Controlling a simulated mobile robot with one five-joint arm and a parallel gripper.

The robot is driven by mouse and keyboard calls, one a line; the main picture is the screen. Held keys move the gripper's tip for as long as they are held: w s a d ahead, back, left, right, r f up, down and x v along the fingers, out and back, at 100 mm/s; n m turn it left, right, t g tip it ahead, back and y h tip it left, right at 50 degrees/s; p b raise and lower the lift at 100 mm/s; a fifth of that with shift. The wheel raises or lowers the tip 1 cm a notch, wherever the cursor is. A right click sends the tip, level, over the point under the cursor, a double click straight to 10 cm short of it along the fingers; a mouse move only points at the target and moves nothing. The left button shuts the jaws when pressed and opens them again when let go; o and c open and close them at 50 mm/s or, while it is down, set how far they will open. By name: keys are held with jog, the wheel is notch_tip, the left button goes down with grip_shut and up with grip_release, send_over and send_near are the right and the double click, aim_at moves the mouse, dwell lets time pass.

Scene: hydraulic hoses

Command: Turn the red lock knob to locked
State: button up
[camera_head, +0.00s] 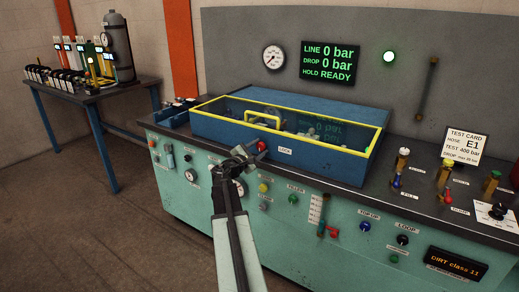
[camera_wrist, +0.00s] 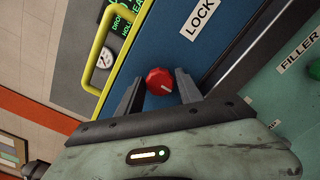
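The red lock knob (camera_head: 262,146) is on the front face of a blue box (camera_head: 318,159), left of a LOCK label (camera_head: 285,151). My gripper (camera_head: 244,153) is at the box front, just left of the knob in the head view. In the wrist view its two dark fingers (camera_wrist: 158,92) are open, one on each side of the knob, with visible gaps. I cannot tell how deep the knob sits between them.
The box has a clear lid with a yellow frame (camera_head: 345,147) and a yellow handle (camera_head: 262,118). Buttons and labels cover the green bench front (camera_head: 280,215). Fittings stand at the right, by a test card (camera_head: 464,146). The display (camera_head: 328,63) reads 0 bar and HOLD READY.

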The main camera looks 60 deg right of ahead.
grip_shut()
jog(key=shift+m, duration=0.4)
jog(key=m, duration=0.3)
jog(key=shift+m, duration=0.3)
jog(key=m, duration=0.4)
jog(key=shift+f+m, duration=0.1)
jog(key=shift+m, duration=0.2)
jog(key=m, duration=0.4)
jog(key=shift+m, duration=2.5)
